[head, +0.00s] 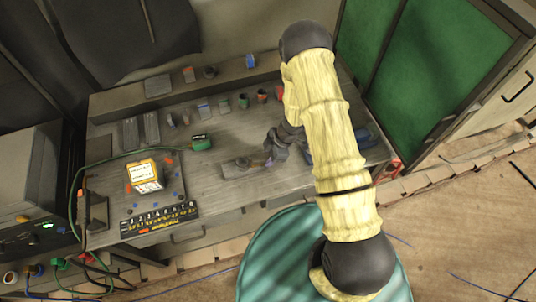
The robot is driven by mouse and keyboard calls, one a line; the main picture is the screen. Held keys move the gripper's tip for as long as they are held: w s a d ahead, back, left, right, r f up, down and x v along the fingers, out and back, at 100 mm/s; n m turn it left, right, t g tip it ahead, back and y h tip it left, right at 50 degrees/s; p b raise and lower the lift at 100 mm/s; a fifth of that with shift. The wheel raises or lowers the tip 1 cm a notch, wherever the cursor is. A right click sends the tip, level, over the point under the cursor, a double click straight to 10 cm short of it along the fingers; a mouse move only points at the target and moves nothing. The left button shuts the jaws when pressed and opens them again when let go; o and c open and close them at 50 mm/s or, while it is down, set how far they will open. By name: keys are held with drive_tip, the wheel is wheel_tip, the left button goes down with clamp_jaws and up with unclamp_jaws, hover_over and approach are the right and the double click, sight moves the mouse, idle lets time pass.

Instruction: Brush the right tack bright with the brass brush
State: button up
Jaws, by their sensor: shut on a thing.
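My gripper (272,156) is low over the middle of the grey workbench (225,185), at the end of my yellow-sleeved arm. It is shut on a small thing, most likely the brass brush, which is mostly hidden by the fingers. A flat grey plate (240,163) lies on the bench just left of and under the fingertips, with small marks on it. The tacks are too small to make out, and the right end of the plate is partly covered by my gripper. I cannot tell whether the held thing touches the plate.
A green block (200,142) with a green cable sits left of the plate. A white and orange box (146,176) and a black numbered strip (159,219) are farther left. Several small cups and blocks line the back. A green-panelled cabinet (436,60) stands at the right.

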drive_tip(key=shift+s+d+b, duration=0.15)
drive_tip(key=shift+s+b, duration=0.2)
drive_tip(key=shift+s, duration=0.2)
drive_tip(key=shift+w, duration=0.1)
drive_tip(key=shift+w+p, duration=0.3)
drive_tip(key=shift+p, duration=0.4)
drive_tip(key=shift+w+a+f+p, duration=0.15)
drive_tip(key=shift+w+a+p, duration=0.15)
drive_tip(key=shift+w+p, duration=0.5)
drive_tip(key=shift+s, duration=0.1)
drive_tip(key=shift+s+f, duration=0.1)
drive_tip(key=shift+s+d+b, duration=0.15)
drive_tip(key=shift+s+b, duration=0.25)
drive_tip(key=shift+s+d+b, duration=0.2)
drive_tip(key=shift+s+b, duration=0.15)
drive_tip(key=shift+s, duration=0.4)
drive_tip(key=shift+w+r, duration=0.15)
drive_tip(key=shift+r, duration=0.1)
